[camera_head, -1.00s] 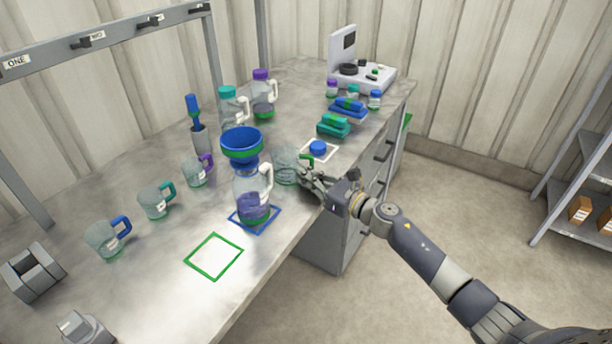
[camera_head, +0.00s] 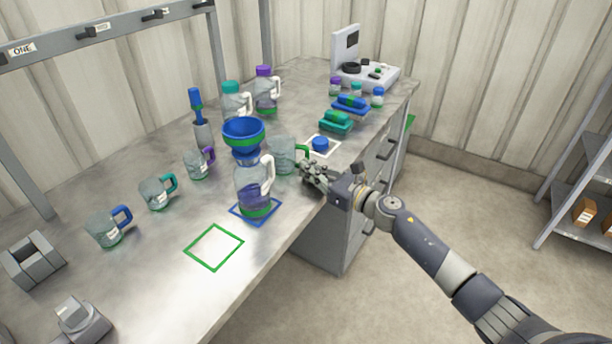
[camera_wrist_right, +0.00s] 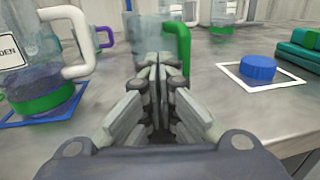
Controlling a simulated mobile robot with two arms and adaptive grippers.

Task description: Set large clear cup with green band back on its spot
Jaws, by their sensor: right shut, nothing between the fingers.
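The large clear cup (camera_head: 283,155) with a green handle stands on the bench behind the funnel-topped jug. In the right wrist view the cup (camera_wrist_right: 152,34) is just beyond my fingers, with its green handle (camera_wrist_right: 183,42) to the right; its lower part is hidden. My right gripper (camera_head: 312,174) is at the bench edge, just in front of the cup. In the right wrist view its fingers (camera_wrist_right: 156,65) are closed together and empty. A green square outline (camera_head: 190,248) on the bench near the front is empty. My left gripper is not in view.
The jug (camera_head: 250,185) with a blue funnel (camera_head: 243,140) stands on a blue square, left of my gripper. A blue cap (camera_head: 320,144) lies in a white square to the right. Cups with purple, teal and blue handles stand at left. A scale (camera_head: 370,72) stands at the back.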

